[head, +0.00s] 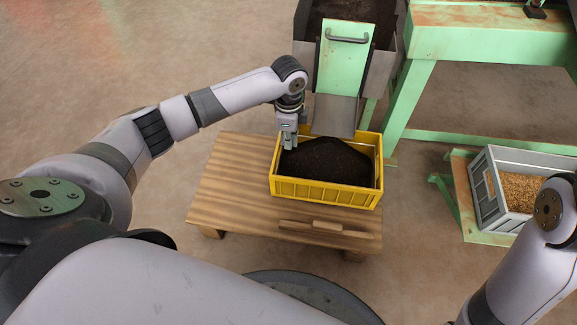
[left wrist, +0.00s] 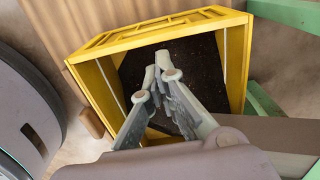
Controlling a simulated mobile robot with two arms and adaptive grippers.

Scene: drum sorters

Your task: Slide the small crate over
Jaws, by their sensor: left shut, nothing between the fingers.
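A small yellow crate (head: 322,193) stands on a low wooden table and holds a heap of dark soil (head: 325,160). My left gripper (head: 288,146) is at the crate's far left corner, pointing down. In the left wrist view the yellow crate (left wrist: 100,85) opens below the fingers, with dark soil (left wrist: 200,65) inside. There my left gripper (left wrist: 160,70) is shut with nothing between its fingers, over the crate's opening. I cannot tell whether it touches the crate wall. My right gripper is out of view; only part of my right arm shows at the lower right.
The wooden table (head: 225,190) has bare room left of the crate. A wooden bar (head: 325,228) lies in front of the crate. A green chute (head: 343,60) with a grey lip hangs just behind it. A grey crate (head: 487,195) of grain stands at right, beside a green frame (head: 408,95).

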